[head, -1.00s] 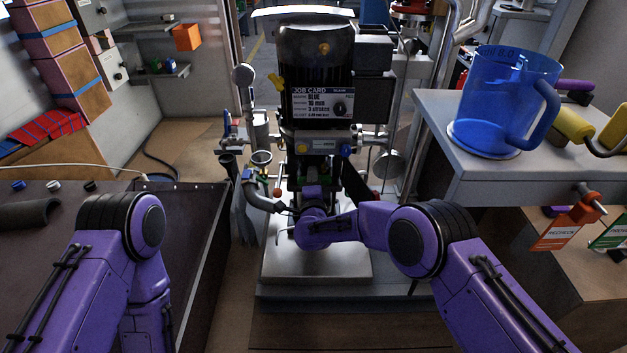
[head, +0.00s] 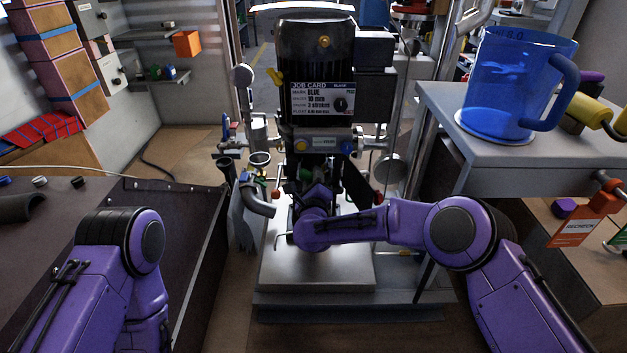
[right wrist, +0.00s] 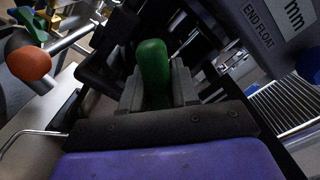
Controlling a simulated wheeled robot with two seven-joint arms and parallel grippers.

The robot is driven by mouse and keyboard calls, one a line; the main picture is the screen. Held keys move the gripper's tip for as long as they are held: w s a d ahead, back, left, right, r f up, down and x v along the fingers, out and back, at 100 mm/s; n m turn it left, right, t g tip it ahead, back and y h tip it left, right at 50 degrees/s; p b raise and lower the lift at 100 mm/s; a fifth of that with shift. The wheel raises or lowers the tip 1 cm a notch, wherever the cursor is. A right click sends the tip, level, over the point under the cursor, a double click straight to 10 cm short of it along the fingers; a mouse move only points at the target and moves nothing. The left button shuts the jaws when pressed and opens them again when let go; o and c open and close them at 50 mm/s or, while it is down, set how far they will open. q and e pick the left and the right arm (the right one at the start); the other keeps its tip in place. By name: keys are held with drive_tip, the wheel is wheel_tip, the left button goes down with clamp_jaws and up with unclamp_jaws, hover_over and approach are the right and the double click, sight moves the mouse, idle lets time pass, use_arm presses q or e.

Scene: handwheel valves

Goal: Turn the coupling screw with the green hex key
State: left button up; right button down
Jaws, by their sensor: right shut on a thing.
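My right gripper (head: 314,192) is at the pump unit, below the motor and in front of the coupling area. In the right wrist view its fingers (right wrist: 157,85) are shut on the green hex key (right wrist: 153,70), whose rounded green handle stands up between them. The hex key's working end is hidden, so I cannot tell whether it sits in the coupling screw. The coupling screw itself is hidden behind the gripper and wrist. My left arm shows at the left in the head view, but its gripper is out of view.
The black motor (head: 316,62) carries a job card (head: 325,101) that seems to read blue and 10 mm. A grey pipe elbow (head: 258,203) is left of my wrist. A blue jug (head: 508,90) stands on the right bench (head: 440,110). An orange knob (right wrist: 28,62) is near the gripper.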

drive_tip(key=shift+s, duration=0.1)
drive_tip(key=shift+s+p, duration=0.75)
drive_tip(key=shift+s, duration=0.25)
drive_tip(key=shift+s+p, duration=1.35)
drive_tip(key=shift+s, duration=1.15)
